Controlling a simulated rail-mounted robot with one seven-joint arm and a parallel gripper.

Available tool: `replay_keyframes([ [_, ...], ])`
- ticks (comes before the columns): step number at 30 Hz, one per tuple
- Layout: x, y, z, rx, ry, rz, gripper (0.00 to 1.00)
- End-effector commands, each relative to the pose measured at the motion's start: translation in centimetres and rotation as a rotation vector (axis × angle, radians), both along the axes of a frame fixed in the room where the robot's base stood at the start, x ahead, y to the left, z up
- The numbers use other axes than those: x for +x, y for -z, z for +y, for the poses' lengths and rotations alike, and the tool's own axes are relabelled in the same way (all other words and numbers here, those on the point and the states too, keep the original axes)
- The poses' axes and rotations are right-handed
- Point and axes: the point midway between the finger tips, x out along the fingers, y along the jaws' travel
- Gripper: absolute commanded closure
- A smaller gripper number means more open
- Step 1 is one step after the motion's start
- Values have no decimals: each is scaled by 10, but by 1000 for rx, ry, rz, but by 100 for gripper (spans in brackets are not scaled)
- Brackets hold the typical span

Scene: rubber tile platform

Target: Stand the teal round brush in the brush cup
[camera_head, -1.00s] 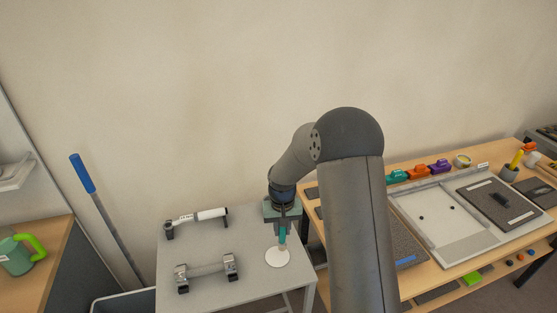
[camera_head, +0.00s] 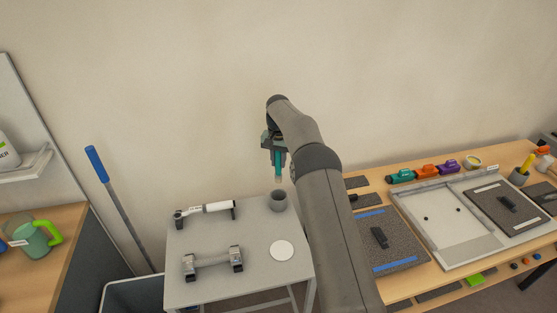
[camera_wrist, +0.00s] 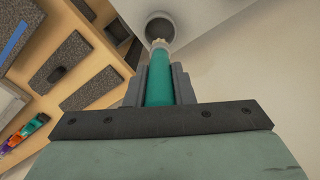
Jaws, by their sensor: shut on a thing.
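My gripper (camera_head: 277,150) is shut on the teal round brush (camera_head: 279,166). The brush hangs with its pale end down. The grey brush cup (camera_head: 278,202) stands on the small grey table, just below the brush tip and apart from it. In the wrist view the teal brush (camera_wrist: 159,85) sits between the two grey fingers, with its pale end near the mouth of the cup (camera_wrist: 159,25). The brush's upper end is hidden by my gripper.
The grey table (camera_head: 250,265) also holds a white disc (camera_head: 282,251), a roller on a stand (camera_head: 207,209) and a dumbbell-like rack (camera_head: 212,262). A wooden bench with a tray (camera_head: 455,258) lies to the right. A blue-handled pole (camera_head: 97,164) leans at left.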

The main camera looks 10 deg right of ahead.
Motion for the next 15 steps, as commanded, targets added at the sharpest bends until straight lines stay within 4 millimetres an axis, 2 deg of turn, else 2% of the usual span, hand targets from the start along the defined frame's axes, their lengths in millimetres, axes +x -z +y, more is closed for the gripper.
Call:
replay_keyframes([
  [7,0,3,0,-1,-1,-2,100],
  [15,-1,24,0,-1,-1,0,100],
])
